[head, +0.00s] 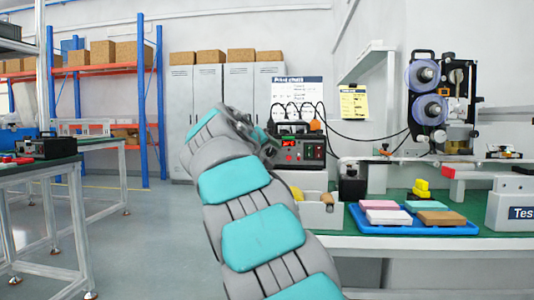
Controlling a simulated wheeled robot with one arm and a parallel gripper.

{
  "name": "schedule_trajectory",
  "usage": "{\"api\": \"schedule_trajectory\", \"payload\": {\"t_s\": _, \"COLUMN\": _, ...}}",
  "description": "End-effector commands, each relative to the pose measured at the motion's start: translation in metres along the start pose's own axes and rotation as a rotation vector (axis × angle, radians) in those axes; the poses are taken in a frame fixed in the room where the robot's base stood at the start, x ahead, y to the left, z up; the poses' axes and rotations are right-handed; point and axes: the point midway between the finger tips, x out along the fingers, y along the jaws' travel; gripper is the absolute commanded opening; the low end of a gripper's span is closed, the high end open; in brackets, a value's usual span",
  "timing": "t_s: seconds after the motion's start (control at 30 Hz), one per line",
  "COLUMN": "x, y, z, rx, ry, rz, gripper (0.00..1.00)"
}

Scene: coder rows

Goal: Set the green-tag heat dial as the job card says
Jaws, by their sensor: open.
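A dark control box (312,154) with a small red lit display stands on a white block at the back of the bench. Small round controls show on its front, but a green tag or a dial setting is too small to make out. A yellow card (353,103) hangs on the wall right of it, and a white sheet with a blue header (297,90) hangs above it; the small writing on both is unreadable. My gripper (268,143) is at the left side of the box, mostly hidden by my arm. It is open and appears empty; whether it touches the box cannot be told.
A blue tray (413,229) with several coloured blocks lies on the green bench top. A coding machine with two reels (440,95) stands behind at right. Black cables (365,138) run from the box to it. An open-topped white bin (322,213) stands by my arm.

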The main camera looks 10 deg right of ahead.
Motion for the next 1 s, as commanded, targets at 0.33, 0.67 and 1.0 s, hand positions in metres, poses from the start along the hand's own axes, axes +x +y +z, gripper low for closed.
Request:
{"api": "schedule_trajectory", "payload": {"t_s": 0.33, "x": -0.026, "y": 0.001, "z": -0.001, "rx": 0.0, "ry": 0.003, "rz": 0.001, "gripper": 0.66}}
{"api": "schedule_trajectory", "payload": {"t_s": 0.67, "x": -0.074, "y": 0.0, "z": 0.0, "rx": -0.001, "ry": 0.001, "rz": 0.0, "gripper": 0.66}}
{"api": "schedule_trajectory", "payload": {"t_s": 1.0, "x": -0.078, "y": 0.0, "z": 0.0, "rx": 0.0, "ry": 0.0, "rz": 0.0, "gripper": 0.66}}
